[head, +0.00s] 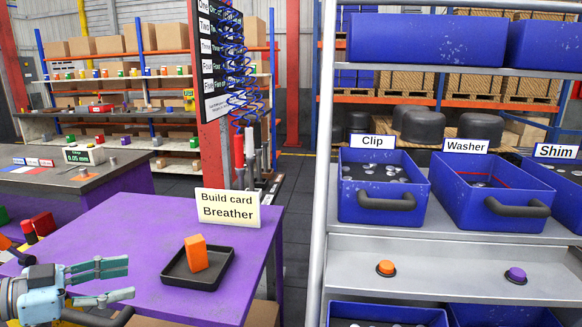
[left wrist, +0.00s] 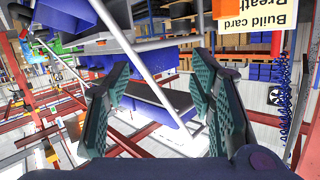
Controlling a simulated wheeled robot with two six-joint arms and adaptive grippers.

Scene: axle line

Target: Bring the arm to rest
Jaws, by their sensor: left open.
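My left gripper (head: 128,281) is at the lower left of the head view, over the purple table (head: 130,235). Its two green-padded fingers are spread apart with nothing between them. In the left wrist view the fingers of this gripper (left wrist: 165,95) also stand open and empty. The gripper points right, apart from and to the left of a black tray (head: 228,268). An orange block (head: 196,254) stands tilted in that tray. My right gripper does not show.
A build card reading Breather (head: 228,210) stands at the table's back edge. A grey shelf (head: 440,260) at right holds blue bins labelled Clip (head: 360,208), Washer (head: 465,215) and Shim (head: 560,215). An orange button (head: 386,268) and a purple button (head: 516,275) sit below them.

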